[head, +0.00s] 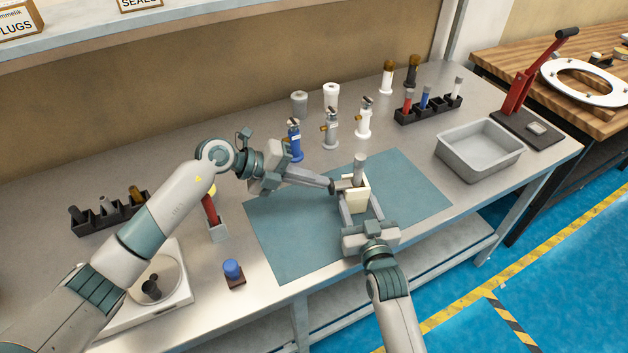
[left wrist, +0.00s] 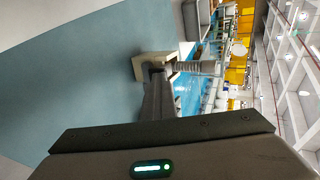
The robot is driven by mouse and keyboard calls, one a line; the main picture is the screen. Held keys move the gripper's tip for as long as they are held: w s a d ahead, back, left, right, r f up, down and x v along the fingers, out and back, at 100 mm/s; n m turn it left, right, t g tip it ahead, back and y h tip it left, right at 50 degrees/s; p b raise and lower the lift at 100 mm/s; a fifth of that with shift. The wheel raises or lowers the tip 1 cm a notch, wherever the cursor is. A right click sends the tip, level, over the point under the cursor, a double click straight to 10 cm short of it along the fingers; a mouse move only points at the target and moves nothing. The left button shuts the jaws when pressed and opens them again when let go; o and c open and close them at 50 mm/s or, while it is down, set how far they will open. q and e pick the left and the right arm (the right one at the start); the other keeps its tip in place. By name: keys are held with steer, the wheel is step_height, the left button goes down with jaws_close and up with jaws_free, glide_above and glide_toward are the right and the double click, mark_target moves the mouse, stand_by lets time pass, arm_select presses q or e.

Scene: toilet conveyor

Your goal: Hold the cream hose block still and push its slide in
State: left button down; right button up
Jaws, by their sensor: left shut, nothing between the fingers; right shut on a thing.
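The cream hose block (head: 357,198) stands over the blue-grey mat, with a grey ribbed hose (head: 359,168) rising from its top. It also shows in the left wrist view (left wrist: 143,62), with the hose (left wrist: 195,67) pointing right. My right gripper (head: 356,208) is shut on the block from the front, one finger on each side. My left gripper (head: 331,186) is shut and empty, its tips at the block's left side by a small grey part that may be the slide. In the left wrist view the fingers (left wrist: 157,82) cover that part, so I cannot tell contact.
The mat (head: 285,235) is otherwise clear. Blue, grey and white valve-like pieces (head: 331,128) stand behind it. A grey metal bin (head: 480,150) and a black rack (head: 429,110) are to the right. A scale (head: 150,290) and a blue-topped piece (head: 233,272) are front left.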

arm_select(q)
steer(key=shift+s+d, duration=0.2)
arm_select(e)
steer(key=shift+s+a, duration=0.1)
steer(key=shift+a, duration=0.4)
steer(key=shift+d, duration=0.2)
arm_select(q)
steer(key=w+v, duration=0.1)
steer(key=v, duration=0.9)
steer(key=shift+s+a, duration=0.2)
steer(key=shift+s, duration=0.15)
arm_select(e)
steer(key=o, duration=1.2)
steer(key=shift+o, duration=0.2)
steer(key=s, duration=0.4)
steer(key=s+d, duration=0.1)
steer(key=s, duration=0.6)
steer(key=shift+s+d, duration=0.25)
steer(key=shift+s, duration=0.15)
